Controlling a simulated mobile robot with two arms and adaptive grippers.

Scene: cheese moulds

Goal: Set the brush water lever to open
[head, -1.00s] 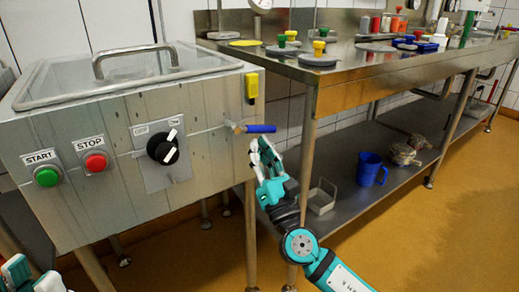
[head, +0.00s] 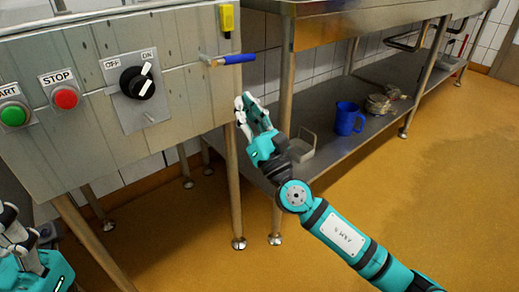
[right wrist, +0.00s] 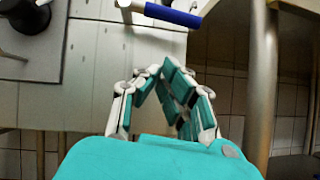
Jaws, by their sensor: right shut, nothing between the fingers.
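The brush water lever (head: 239,58) has a blue handle on a brass-coloured stem at the right end of the steel box's front. The handle lies roughly horizontal, pointing right. It also shows at the top of the right wrist view (right wrist: 172,15). My right gripper (head: 243,99) is below the lever and apart from it. In the right wrist view its fingers (right wrist: 158,72) are shut with nothing between them. My left gripper (head: 18,238) is partly in view at the lower left edge, away from the lever; its finger state is unclear.
The steel box front (head: 190,90) carries a black OFF/ON knob (head: 137,82), a red STOP button (head: 66,98) and a green START button (head: 13,115). A steel table leg (head: 284,105) stands right of my right gripper. A blue mug (head: 348,118) stands on the lower shelf.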

